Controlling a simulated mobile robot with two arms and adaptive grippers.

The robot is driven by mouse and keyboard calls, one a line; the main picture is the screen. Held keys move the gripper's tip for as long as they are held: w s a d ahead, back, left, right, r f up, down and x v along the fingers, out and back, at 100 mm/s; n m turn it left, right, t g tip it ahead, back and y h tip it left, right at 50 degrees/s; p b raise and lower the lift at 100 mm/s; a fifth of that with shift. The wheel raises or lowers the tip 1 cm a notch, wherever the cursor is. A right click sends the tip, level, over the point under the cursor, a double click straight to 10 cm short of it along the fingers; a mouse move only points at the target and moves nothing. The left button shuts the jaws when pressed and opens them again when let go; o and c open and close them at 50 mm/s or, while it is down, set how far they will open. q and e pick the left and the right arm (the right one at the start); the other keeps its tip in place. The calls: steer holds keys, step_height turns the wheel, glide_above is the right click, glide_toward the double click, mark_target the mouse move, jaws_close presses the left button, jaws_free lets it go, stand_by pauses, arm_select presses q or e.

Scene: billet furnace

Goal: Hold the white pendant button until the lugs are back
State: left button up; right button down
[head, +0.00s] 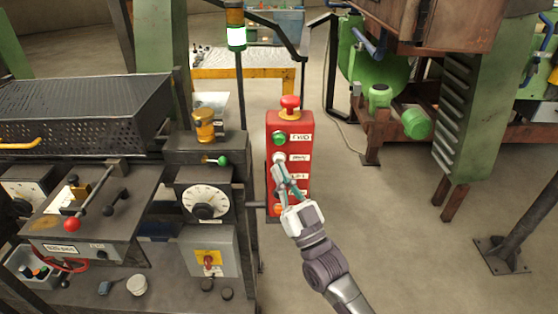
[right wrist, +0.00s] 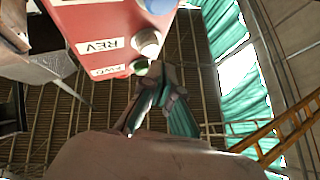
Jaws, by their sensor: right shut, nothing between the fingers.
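The red pendant box (head: 304,128) stands upright in the middle of the head view, with a red mushroom button on top. Its white button (head: 279,157) sits beside a label, below a green button (head: 279,138). In the right wrist view the white button (right wrist: 149,43) is beside the REV label, next to the green one (right wrist: 141,67). My right gripper (head: 280,166) is shut and empty, its tips at or just below the white button. Whether they touch or press it I cannot tell. The lower buttons are partly hidden by the gripper. My left gripper is out of view. I cannot identify the lugs.
A control bench with a dial (head: 205,202), levers and a grey box with a red switch stands left of the pendant. A signal lamp (head: 236,38) rises behind it. Green-framed machinery (head: 468,100) stands at the right. The floor right of the pendant is clear.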

steer(key=shift+s, duration=0.1)
steer(key=s+p, duration=0.2)
steer(key=s, duration=0.3)
steer(key=shift+w, duration=0.1)
stand_by(0.4)
